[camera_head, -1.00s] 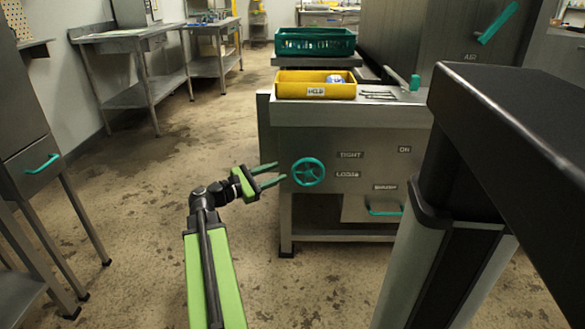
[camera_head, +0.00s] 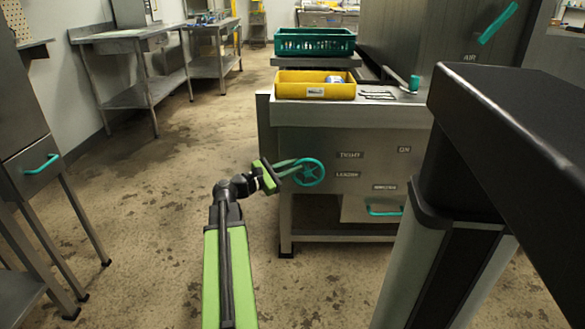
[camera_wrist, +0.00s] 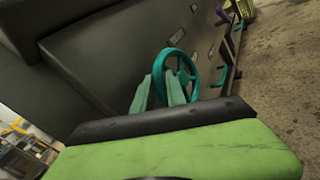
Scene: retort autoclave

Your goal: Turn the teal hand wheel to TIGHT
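The teal hand wheel (camera_head: 309,172) is on the left of the grey cabinet's front, beside the labels TIGHT (camera_head: 350,155) and one below it that is hard to read. My gripper (camera_head: 299,165) reaches the wheel's left side from the left, with its green fingers overlapping the rim in the head view. In the wrist view, the wheel (camera_wrist: 186,72) stands just past the tips of my gripper (camera_wrist: 160,80). A gap shows between the two fingers, so it is open. Whether the fingers touch the rim, or the rim lies between them, I cannot tell.
A yellow bin (camera_head: 315,92) and a green crate (camera_head: 315,48) stand above the wheel. A teal drawer handle (camera_head: 384,210) is low on the right. A large dark body with a grey column fills the right foreground. The floor (camera_head: 140,230) left of my arm is clear.

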